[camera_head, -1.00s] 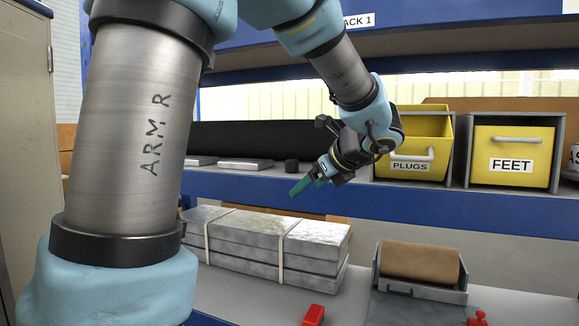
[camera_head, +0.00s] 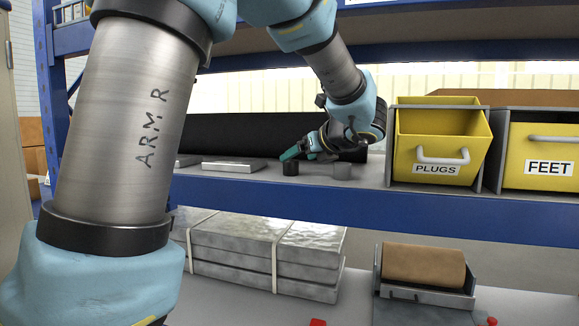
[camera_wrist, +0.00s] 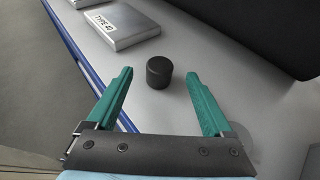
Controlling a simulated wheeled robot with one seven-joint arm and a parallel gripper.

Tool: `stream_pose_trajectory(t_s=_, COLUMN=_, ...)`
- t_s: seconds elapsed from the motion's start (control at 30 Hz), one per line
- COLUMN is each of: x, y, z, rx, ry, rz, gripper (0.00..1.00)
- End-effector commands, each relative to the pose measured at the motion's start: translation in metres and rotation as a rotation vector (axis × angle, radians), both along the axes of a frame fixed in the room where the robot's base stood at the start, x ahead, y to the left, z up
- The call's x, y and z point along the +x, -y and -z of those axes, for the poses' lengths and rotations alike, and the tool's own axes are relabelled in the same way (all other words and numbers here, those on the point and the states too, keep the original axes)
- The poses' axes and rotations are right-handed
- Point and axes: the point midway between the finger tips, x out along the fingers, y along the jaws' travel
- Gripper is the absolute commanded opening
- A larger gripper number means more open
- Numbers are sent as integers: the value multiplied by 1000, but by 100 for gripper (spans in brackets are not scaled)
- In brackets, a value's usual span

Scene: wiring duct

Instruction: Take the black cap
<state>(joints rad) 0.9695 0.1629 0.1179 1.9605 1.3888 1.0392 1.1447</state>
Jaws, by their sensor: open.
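The black cap (camera_head: 291,168) is a short dark cylinder standing upright on the blue-edged shelf, near its front edge. In the wrist view the cap (camera_wrist: 159,72) shows in the gap between the two green fingertips, with clear space on both sides. My gripper (camera_wrist: 160,76) is open and empty. In the head view my gripper (camera_head: 292,153) is low over the shelf, its green fingertips just above or behind the cap. How far the tips are above the shelf is hard to tell.
A plate labelled TYPE 40 (camera_wrist: 122,24) lies left of the cap. A long black roll (camera_head: 240,135) lies behind. Strapped metal blocks (camera_head: 265,250) lie below.

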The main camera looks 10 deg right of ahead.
Motion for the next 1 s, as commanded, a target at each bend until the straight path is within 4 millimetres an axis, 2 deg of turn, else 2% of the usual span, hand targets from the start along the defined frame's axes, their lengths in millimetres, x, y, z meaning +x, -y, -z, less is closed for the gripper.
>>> stream_pose_trajectory(t_s=0.17, x=11, y=-4, z=4, rx=1, ry=0, rz=-1, gripper=86)
stream_pose_trajectory(t_s=0.5, x=48, y=-17, z=22, rx=1, ry=0, rz=-1, gripper=86)
stream_pose_trajectory(t_s=0.77, x=52, y=-18, z=25, rx=-1, ry=0, rz=1, gripper=86)
stream_pose_trajectory(t_s=0.83, x=52, y=-17, z=25, rx=-1, ry=0, rz=1, gripper=81)
stream_pose_trajectory(t_s=1.0, x=52, y=-17, z=25, rx=-1, ry=0, rz=1, gripper=62)
